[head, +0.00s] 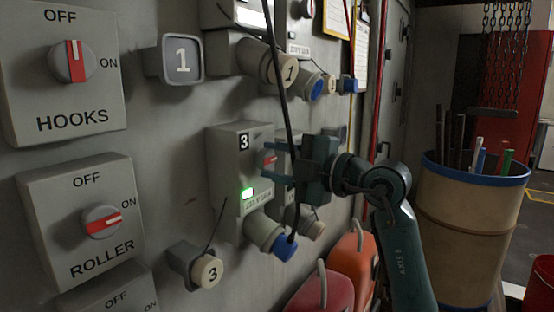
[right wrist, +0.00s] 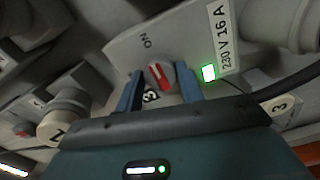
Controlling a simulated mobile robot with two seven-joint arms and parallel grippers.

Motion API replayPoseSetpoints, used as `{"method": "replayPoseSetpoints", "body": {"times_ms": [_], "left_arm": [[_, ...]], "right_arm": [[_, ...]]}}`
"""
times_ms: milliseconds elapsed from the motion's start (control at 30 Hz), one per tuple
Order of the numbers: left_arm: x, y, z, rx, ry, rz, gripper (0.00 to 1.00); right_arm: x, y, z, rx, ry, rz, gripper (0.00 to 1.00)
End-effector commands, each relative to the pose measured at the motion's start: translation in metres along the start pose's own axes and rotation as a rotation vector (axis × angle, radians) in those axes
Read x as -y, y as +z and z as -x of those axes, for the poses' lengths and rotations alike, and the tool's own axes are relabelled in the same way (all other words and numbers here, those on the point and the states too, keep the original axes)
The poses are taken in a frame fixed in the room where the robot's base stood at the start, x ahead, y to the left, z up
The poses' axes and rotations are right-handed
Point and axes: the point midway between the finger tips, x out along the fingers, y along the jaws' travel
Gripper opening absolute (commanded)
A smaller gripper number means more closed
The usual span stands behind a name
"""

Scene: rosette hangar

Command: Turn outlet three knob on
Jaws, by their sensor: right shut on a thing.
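Outlet three is a grey box (head: 226,165) on the wall with a black "3" label. Its small lamp (head: 247,193) glows green, also in the right wrist view (right wrist: 209,73). Its grey knob with a red bar (right wrist: 158,76) sits between the fingers of my right gripper (right wrist: 161,88). The red bar points roughly towards the ON lettering (right wrist: 147,41). In the head view my right gripper (head: 272,163) reaches in from the right and partly hides the knob (head: 269,160). The fingers are shut on the knob. My left gripper is out of view.
A blue-capped socket (head: 265,233) projects below the box, and a black cable hangs in front. HOOKS (head: 72,107) and ROLLER (head: 72,240) switch boxes are at left. A round bin (head: 468,225) stands at right; red and orange containers are below.

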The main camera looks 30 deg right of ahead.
Motion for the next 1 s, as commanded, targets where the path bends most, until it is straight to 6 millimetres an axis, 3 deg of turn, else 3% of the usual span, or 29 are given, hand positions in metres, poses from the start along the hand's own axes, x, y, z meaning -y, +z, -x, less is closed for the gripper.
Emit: {"method": "replayPoseSetpoints", "body": {"times_ms": [267, 300, 533, 833, 1000], "left_arm": [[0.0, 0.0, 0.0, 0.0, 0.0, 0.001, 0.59], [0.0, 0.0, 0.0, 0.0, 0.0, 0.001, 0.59], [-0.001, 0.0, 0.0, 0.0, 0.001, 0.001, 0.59], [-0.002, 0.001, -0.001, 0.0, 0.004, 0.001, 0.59], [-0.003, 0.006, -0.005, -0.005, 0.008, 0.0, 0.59]], "right_arm": [[0.0, 0.0, 0.0, -0.001, 0.0, -0.004, 0.15], [0.0, 0.0, 0.0, -0.001, 0.0, -0.004, 0.41], [0.0, 0.0, 0.0, -0.001, 0.0, -0.003, 0.59], [0.001, 0.0, 0.003, 0.0, 0.0, -0.002, 0.59], [0.002, 0.001, 0.026, 0.002, 0.001, 0.001, 0.59]]}}
